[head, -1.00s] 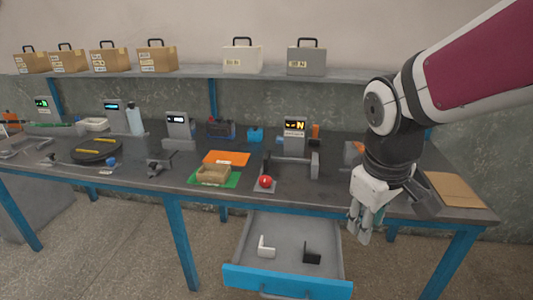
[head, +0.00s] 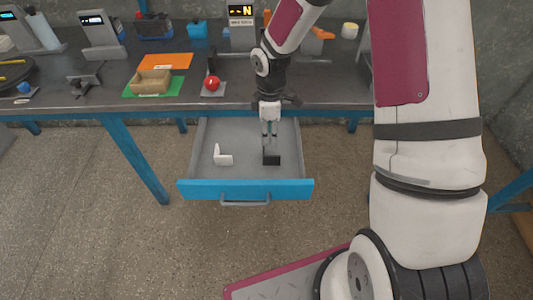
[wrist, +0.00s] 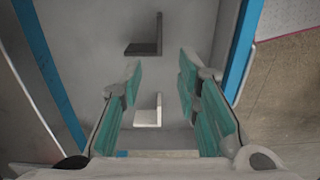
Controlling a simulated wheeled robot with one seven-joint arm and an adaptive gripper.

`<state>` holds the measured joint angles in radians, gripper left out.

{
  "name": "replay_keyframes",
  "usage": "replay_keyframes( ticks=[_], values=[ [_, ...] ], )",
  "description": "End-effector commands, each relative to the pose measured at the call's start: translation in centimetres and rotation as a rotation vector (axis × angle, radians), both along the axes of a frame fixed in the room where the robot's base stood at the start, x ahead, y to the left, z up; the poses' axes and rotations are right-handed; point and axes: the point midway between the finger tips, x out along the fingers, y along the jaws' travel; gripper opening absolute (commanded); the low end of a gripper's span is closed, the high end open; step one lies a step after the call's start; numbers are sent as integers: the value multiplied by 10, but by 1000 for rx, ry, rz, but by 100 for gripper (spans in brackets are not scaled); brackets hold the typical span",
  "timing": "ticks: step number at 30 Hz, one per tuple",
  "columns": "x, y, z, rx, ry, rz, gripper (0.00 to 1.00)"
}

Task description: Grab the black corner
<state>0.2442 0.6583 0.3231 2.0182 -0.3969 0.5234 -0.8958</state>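The black corner (head: 271,158) is an L-shaped bracket on the floor of the open drawer (head: 246,176), at the right in the head view. In the wrist view the black corner (wrist: 141,49) lies beyond the fingertips, toward the top. The white corner (head: 223,157) is in the drawer to its left; in the wrist view the white corner (wrist: 148,117) shows between the fingers. My gripper (head: 269,136) points down over the drawer, close to the black corner in the head view. In the wrist view my gripper (wrist: 159,69) is open and empty, its green-padded fingers well apart.
The drawer's blue front (head: 245,190) and grey side walls surround the corners. The dark workbench (head: 225,101) stands behind, with a red ball (head: 212,83), a wooden tray (head: 151,82) and an orange sheet (head: 165,61). The floor left of the drawer is clear.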

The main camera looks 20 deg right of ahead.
Motion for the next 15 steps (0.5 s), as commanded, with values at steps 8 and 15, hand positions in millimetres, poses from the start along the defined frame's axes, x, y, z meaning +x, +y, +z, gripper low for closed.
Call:
replay_keyframes(
  ticks=[8,15],
  values=[
    [-1,1,-51,-1,4,2,30],
    [0,0,-78,-1,1,-2,30]
  ],
)
